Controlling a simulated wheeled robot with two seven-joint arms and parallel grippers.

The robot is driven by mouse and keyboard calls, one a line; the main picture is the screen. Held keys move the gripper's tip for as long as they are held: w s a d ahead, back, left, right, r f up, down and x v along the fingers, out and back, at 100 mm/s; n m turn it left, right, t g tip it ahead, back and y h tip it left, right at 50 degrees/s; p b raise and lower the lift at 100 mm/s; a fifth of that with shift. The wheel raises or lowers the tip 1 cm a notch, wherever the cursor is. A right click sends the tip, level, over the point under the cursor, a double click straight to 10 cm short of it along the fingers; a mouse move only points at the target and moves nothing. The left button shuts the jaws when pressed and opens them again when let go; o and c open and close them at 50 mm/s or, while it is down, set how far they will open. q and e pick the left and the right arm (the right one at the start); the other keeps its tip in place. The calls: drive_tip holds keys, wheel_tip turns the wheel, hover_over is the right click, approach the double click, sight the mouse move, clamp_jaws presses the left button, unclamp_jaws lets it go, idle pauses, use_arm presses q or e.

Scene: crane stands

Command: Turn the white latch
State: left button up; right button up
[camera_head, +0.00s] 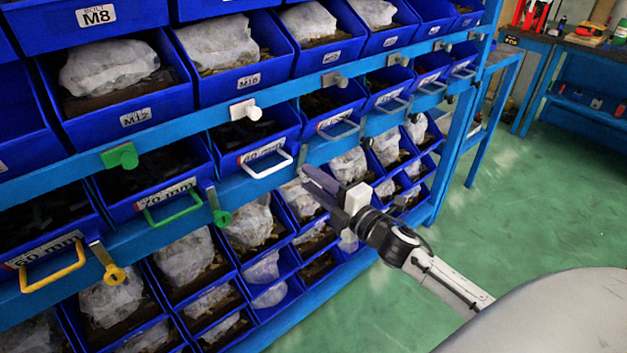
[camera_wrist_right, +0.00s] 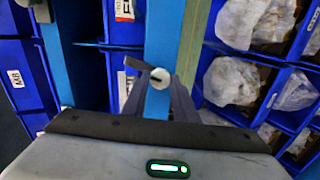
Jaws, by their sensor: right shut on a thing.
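The white latch (camera_wrist_right: 160,76) shows in the right wrist view as a small round white piece with a dark slot, between the fingertips. My right gripper (camera_head: 318,182) is at the lower blue rail in the head view, just right of the white handle (camera_head: 266,160). The right wrist view shows the same gripper (camera_wrist_right: 158,88) shut on the white latch. In the head view the gripper mostly hides the latch. My left gripper is not in view.
A yellow handle (camera_head: 52,272) with a yellow latch (camera_head: 114,275) and a green handle (camera_head: 172,208) with a green latch (camera_head: 222,217) sit farther left. A white knob (camera_head: 252,112) is on the upper rail. Blue bins fill the rack. Green floor (camera_head: 510,215) is clear at right.

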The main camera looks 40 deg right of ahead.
drive_tip(key=shift+n, duration=1.3)
drive_tip(key=o, duration=1)
drive_tip(key=shift+o, duration=0.2)
drive_tip(key=s, duration=1)
drive_tip(key=shift+s+d+b, duration=0.2)
drive_tip(key=shift+d+b, duration=0.2)
drive_tip(key=shift+b, duration=0.05)
